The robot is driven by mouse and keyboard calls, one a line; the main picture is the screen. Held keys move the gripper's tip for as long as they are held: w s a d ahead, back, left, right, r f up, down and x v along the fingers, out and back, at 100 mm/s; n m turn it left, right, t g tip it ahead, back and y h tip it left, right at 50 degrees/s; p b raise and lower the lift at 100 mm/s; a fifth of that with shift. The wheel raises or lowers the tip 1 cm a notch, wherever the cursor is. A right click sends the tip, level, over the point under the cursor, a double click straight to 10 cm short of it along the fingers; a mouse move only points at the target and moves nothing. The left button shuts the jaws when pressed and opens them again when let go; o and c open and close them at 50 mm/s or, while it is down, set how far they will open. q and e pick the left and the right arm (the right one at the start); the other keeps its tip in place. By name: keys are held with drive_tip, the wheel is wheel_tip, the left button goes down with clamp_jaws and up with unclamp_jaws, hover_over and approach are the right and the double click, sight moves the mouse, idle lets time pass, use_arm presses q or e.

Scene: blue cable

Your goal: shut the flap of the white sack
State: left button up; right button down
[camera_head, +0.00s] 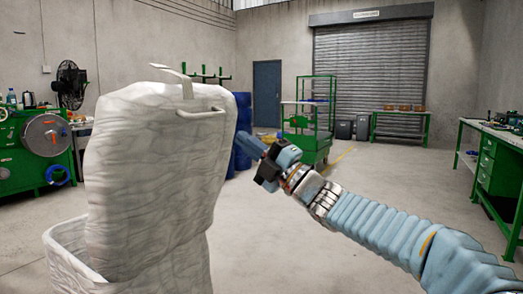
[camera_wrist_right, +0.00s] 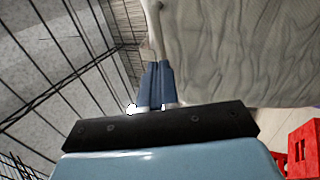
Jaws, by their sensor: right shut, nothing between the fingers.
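The white sack (camera_head: 75,262) stands at the left of the head view, its bottom out of frame. Its flap (camera_head: 150,180) stands up above the rim, tilted a little, with a handle (camera_head: 201,113) and a strap (camera_head: 172,72) near its top. My right gripper (camera_head: 244,144) is at the right edge of the flap, its fingers pointing left. In the right wrist view my shut, empty fingers (camera_wrist_right: 157,84) are beside the pale flap (camera_wrist_right: 235,50); I cannot tell whether they touch it. My left gripper is not in view.
Blue barrels (camera_head: 243,115) stand behind the flap. A green cart (camera_head: 308,135) is farther back, and a green workbench (camera_head: 490,155) is at the right. The wrist view shows black wire mesh (camera_wrist_right: 60,60) and a red crate (camera_wrist_right: 302,148). The middle floor is open.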

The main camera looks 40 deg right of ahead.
sight(213, 117)
drive_tip(key=p+x, duration=0.1)
drive_tip(key=x, duration=0.6)
drive_tip(key=shift+w, duration=0.1)
drive_tip(key=shift+r, duration=0.1)
